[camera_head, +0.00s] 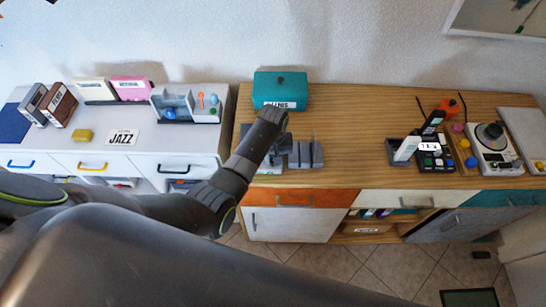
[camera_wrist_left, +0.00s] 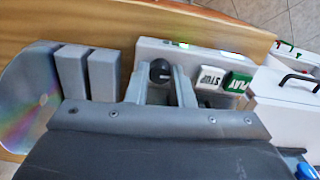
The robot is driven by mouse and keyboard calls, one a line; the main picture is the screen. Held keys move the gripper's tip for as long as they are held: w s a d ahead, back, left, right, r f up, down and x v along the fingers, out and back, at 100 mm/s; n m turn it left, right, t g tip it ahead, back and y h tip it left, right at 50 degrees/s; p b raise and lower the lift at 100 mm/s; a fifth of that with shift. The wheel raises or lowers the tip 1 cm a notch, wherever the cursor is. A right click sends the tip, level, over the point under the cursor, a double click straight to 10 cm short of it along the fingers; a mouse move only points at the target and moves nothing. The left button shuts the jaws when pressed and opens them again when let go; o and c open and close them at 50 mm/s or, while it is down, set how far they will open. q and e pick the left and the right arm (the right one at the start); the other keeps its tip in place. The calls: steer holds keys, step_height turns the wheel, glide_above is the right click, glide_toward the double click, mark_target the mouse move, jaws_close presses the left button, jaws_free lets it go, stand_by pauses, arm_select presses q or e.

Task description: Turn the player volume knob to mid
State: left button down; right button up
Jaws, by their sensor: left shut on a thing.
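The player (camera_wrist_left: 205,57) is a pale box on the wooden counter in the left wrist view, with a white STOP button (camera_wrist_left: 210,76) and a green PLAY button (camera_wrist_left: 237,81). A round black knob (camera_wrist_left: 160,70) sits beside the buttons. My left gripper (camera_wrist_left: 160,80) has its two grey fingers on either side of the knob and is shut on it. The knob's pointer or scale cannot be made out. In the head view my left wrist hides most of the player. My right gripper is not in view.
Grey upright blocks (camera_wrist_left: 103,74) and a shiny disc (camera_wrist_left: 28,95) stand close beside the player. A teal box (camera_head: 280,88) is behind my left arm. A white cabinet (camera_head: 200,150) adjoins on the left. The counter (camera_head: 355,130) is clear to the right of the blocks.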

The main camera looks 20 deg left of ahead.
arm_select(q)
steer(key=m, duration=0.5)
steer(key=shift+w, duration=0.1)
steer(key=m, duration=1.3)
steer(key=shift+m, duration=0.3)
stand_by(0.3)
steer(key=c, duration=1.3)
jaws_free()
steer(key=shift+o, duration=0.2)
